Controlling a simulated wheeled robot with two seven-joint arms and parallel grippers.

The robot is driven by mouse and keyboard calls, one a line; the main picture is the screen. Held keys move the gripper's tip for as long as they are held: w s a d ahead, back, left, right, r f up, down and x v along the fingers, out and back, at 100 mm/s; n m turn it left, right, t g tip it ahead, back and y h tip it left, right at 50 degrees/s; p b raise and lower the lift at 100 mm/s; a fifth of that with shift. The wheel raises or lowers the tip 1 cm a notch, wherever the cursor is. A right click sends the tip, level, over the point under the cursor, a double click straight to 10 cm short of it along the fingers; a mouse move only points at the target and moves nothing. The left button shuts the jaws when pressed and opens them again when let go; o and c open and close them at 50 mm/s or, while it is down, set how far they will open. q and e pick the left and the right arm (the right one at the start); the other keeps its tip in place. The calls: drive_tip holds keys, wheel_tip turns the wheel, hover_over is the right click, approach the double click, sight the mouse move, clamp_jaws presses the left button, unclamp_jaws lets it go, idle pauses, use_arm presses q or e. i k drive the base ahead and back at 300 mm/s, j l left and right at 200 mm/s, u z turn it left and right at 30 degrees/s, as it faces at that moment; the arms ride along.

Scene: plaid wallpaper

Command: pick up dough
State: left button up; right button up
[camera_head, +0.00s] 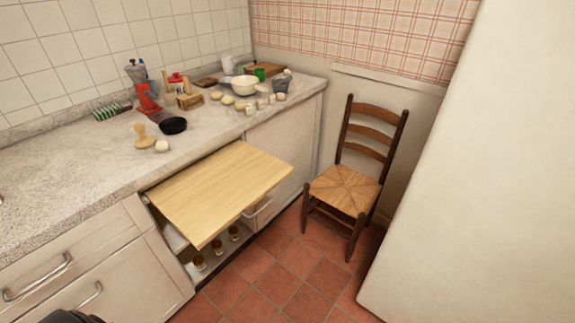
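Several pale, rounded lumps that look like dough lie on the counter. A group of them (228,99) sits in front of a white bowl (243,85) at the far end. A single pale round piece (162,146) lies nearer, beside a wooden tool (144,137) and a small black pan (173,125). At this size I cannot tell for sure which pieces are dough. Neither gripper can be made out. A dark rounded shape at the bottom left edge may be part of my own body.
A wooden board (220,187) juts out from the cabinet below the counter (75,178), with jars (200,262) on a shelf beneath it. A chair (348,190) stands right. The tiled floor (290,283) between is clear.

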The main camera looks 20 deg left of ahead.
sight(163, 146)
drive_tip(key=l+u, duration=0.1)
drive_tip(key=u, duration=1.55)
